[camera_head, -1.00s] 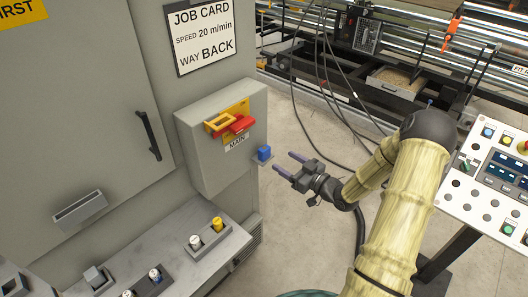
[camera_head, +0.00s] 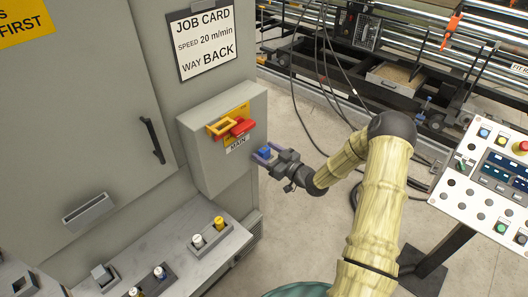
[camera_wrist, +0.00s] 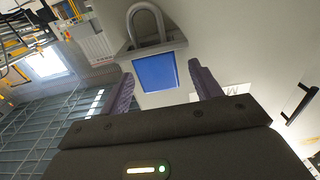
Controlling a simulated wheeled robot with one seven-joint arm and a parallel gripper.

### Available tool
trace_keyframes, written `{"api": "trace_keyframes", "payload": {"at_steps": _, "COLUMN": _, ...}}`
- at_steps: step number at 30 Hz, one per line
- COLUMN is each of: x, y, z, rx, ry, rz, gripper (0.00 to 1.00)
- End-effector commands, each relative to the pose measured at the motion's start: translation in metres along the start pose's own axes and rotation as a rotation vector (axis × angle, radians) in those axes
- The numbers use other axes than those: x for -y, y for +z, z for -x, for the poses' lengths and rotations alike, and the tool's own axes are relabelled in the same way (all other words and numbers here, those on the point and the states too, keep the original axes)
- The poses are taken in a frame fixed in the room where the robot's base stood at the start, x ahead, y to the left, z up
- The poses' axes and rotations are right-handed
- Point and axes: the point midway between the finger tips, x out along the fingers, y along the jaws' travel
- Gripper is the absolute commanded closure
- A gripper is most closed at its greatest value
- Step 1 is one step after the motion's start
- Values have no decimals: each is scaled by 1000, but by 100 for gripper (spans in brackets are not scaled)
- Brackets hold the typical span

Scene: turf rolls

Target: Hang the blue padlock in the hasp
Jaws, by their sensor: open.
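The blue padlock (camera_head: 264,152) sits on a small grey bracket at the right side of the grey switch box. In the wrist view its blue body (camera_wrist: 156,72) and grey shackle (camera_wrist: 146,22) show. My gripper (camera_head: 266,154) is open at the padlock, with one finger on either side of its body. In the wrist view gaps show between the fingers and the body. A yellow loop (camera_head: 222,129), which looks like the hasp, is on the box front beside a red handle (camera_head: 243,127), above the MAIN label.
The grey switch box (camera_head: 205,160) juts from the cabinet (camera_head: 80,110). A sloping ledge with several knobs (camera_head: 197,241) lies below it. A control panel (camera_head: 490,180) stands at the right. Cables hang behind my arm over open floor.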

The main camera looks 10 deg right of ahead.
Motion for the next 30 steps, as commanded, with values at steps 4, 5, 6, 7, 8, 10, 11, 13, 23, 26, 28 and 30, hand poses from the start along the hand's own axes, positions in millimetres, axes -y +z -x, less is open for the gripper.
{"api": "trace_keyframes", "payload": {"at_steps": 4, "x": -1, "y": -1, "z": -12, "rx": 0, "ry": 1, "rz": 0, "gripper": 36}}
{"api": "trace_keyframes", "payload": {"at_steps": 5, "x": -1, "y": 0, "z": -13, "rx": 0, "ry": 2, "rz": 1, "gripper": 36}}
{"api": "trace_keyframes", "payload": {"at_steps": 6, "x": -1, "y": 0, "z": -13, "rx": 0, "ry": 2, "rz": 1, "gripper": 36}}
{"api": "trace_keyframes", "payload": {"at_steps": 7, "x": -1, "y": 0, "z": -13, "rx": 1, "ry": 2, "rz": 1, "gripper": 36}}
{"api": "trace_keyframes", "payload": {"at_steps": 8, "x": -1, "y": 0, "z": -13, "rx": 0, "ry": 2, "rz": 1, "gripper": 36}}
{"api": "trace_keyframes", "payload": {"at_steps": 10, "x": -1, "y": 0, "z": -12, "rx": 0, "ry": 1, "rz": 1, "gripper": 36}}
{"api": "trace_keyframes", "payload": {"at_steps": 11, "x": -1, "y": 0, "z": -12, "rx": 0, "ry": 1, "rz": 1, "gripper": 36}}
{"api": "trace_keyframes", "payload": {"at_steps": 13, "x": -1, "y": 0, "z": -12, "rx": 0, "ry": 1, "rz": 1, "gripper": 36}}
{"api": "trace_keyframes", "payload": {"at_steps": 23, "x": 0, "y": 0, "z": -12, "rx": 0, "ry": 1, "rz": 1, "gripper": 58}}
{"api": "trace_keyframes", "payload": {"at_steps": 26, "x": 0, "y": 0, "z": -12, "rx": 0, "ry": 1, "rz": 1, "gripper": 78}}
{"api": "trace_keyframes", "payload": {"at_steps": 28, "x": 0, "y": 0, "z": -12, "rx": 0, "ry": 1, "rz": 1, "gripper": 87}}
{"api": "trace_keyframes", "payload": {"at_steps": 30, "x": -1, "y": 0, "z": -12, "rx": 0, "ry": 1, "rz": 1, "gripper": 87}}
